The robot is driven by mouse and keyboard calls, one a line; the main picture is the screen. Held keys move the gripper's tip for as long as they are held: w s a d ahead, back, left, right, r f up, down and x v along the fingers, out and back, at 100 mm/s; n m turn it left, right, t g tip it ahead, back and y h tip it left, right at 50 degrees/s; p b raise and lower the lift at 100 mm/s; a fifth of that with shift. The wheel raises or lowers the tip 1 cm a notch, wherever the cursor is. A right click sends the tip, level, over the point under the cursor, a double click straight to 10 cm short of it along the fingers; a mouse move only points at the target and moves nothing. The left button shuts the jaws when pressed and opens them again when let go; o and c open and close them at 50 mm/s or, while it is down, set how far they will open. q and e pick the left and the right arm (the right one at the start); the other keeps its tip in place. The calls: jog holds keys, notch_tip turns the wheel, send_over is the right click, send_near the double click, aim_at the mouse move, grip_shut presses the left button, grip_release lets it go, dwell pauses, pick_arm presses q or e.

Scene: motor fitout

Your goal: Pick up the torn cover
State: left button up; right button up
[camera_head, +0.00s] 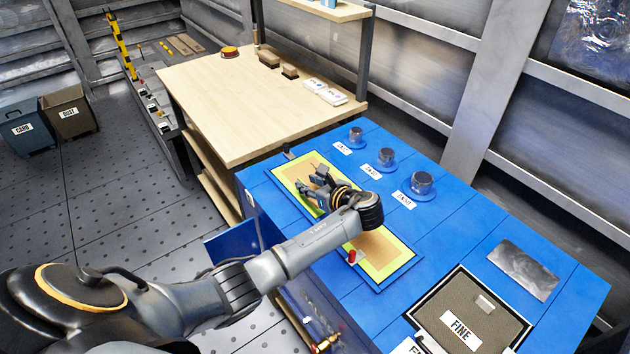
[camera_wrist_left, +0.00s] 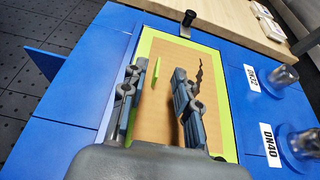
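A tan panel with a yellow-green border (camera_head: 385,250) lies flat in a frame on the blue bench; it also shows in the left wrist view (camera_wrist_left: 180,60). A dark jagged mark (camera_wrist_left: 198,72), like a tear, runs across the tan sheet beside one finger. I cannot tell for sure whether this sheet is the torn cover. A narrow green strip (camera_wrist_left: 157,77) shows on the sheet between the fingers. My left gripper (camera_head: 312,183) is over the far half of the panel, fingers apart with nothing held; its fingers also show in the left wrist view (camera_wrist_left: 158,80). My right gripper is out of view.
A small red cylinder (camera_head: 351,256) stands at the panel's near edge. Round metal fittings with labels (camera_head: 386,157) line the bench's back. A box marked FINE (camera_head: 465,310) and a grey metal plate (camera_head: 524,270) are at right. A wooden table (camera_head: 215,110) adjoins behind.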

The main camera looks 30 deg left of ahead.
pick_arm(q)
jog(key=x, duration=0.3)
jog(key=shift+a+f, duration=0.1)
jog(key=shift+a, duration=0.05)
grip_shut()
